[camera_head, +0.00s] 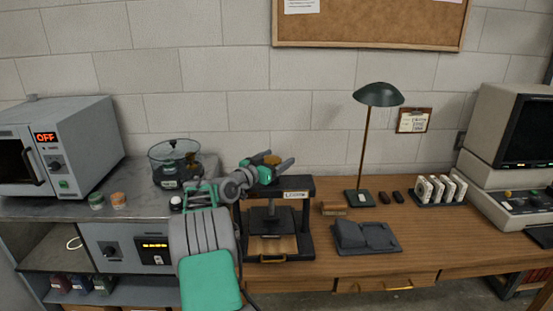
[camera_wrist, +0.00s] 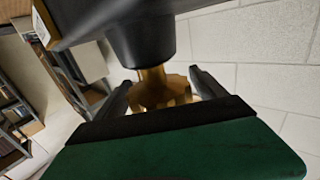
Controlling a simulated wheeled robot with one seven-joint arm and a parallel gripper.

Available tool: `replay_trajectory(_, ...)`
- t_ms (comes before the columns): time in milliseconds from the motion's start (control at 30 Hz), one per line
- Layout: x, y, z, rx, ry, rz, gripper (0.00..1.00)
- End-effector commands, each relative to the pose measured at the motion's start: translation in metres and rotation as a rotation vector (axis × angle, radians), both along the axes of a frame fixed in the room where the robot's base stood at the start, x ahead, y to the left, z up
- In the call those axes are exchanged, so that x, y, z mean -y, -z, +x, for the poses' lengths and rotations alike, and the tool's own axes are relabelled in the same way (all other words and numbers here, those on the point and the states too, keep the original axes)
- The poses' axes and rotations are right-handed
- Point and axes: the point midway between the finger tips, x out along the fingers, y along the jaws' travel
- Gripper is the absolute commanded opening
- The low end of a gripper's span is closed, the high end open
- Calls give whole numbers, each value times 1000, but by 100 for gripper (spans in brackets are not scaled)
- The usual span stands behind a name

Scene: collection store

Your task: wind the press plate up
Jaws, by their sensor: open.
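The black press (camera_head: 307,221) stands on the wooden desk, left of the lamp. Its dark press plate (camera_head: 268,222) hangs on a central screw inside the frame, above a wooden base (camera_head: 272,246). A brass-coloured lobed knob (camera_head: 272,159) tops the press; it shows close up in the wrist view (camera_wrist: 158,89), on a dark collar. My gripper (camera_head: 270,166) is at the top of the press, its fingers open on either side of the knob. In the wrist view, my gripper (camera_wrist: 163,92) has the knob between its fingers; I cannot tell whether they touch it.
A dark book-shaped block (camera_head: 366,236) and a green lamp (camera_head: 378,95) stand right of the press. A glass-lidded pot (camera_head: 174,155) is to the left, near the grey oven (camera_head: 62,148). A corkboard (camera_head: 370,22) hangs on the wall.

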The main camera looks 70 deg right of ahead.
Motion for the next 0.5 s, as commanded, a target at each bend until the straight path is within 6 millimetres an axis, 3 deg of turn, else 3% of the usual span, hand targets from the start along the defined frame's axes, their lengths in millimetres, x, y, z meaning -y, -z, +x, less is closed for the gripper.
replay_trajectory(67,0,0,0,0,0,0,81)
replay_trajectory(500,-1,0,0,0,0,1,45)
